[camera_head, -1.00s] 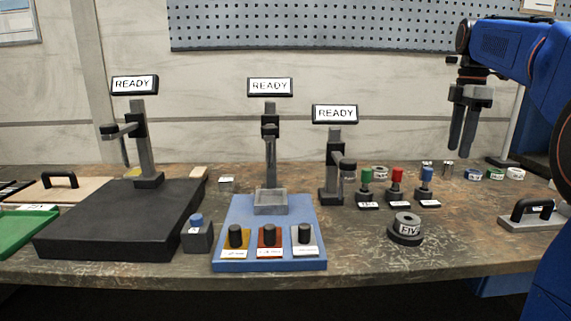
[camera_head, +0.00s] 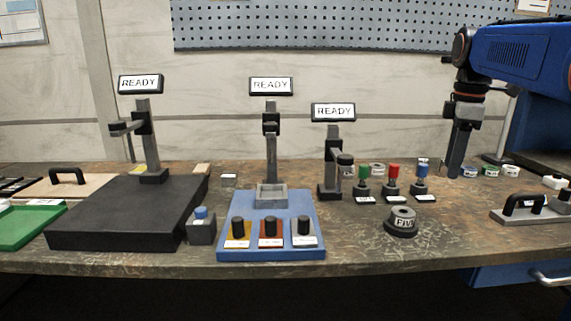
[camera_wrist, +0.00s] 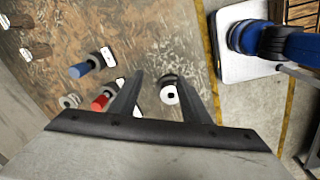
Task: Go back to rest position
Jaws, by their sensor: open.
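My gripper (camera_head: 457,172) hangs fingers down at the right of the bench, in front of the wall. In the head view its fingers overlap edge-on. In the wrist view my gripper (camera_wrist: 160,85) shows two dark fingers spread apart with nothing held between them. A dark round piece with a white top (camera_wrist: 170,94) shows between the fingers, below and apart from them. My blue arm reaches in from the upper right.
Red (camera_head: 394,172) and blue (camera_head: 422,170) knobbed pieces stand left of my gripper, with a grey FIVE ring (camera_head: 402,220) in front. A black-handled plate (camera_head: 530,208) lies right. Three READY-signed stands (camera_head: 270,130) are farther left. Open floor (camera_wrist: 235,110) lies beyond the bench edge.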

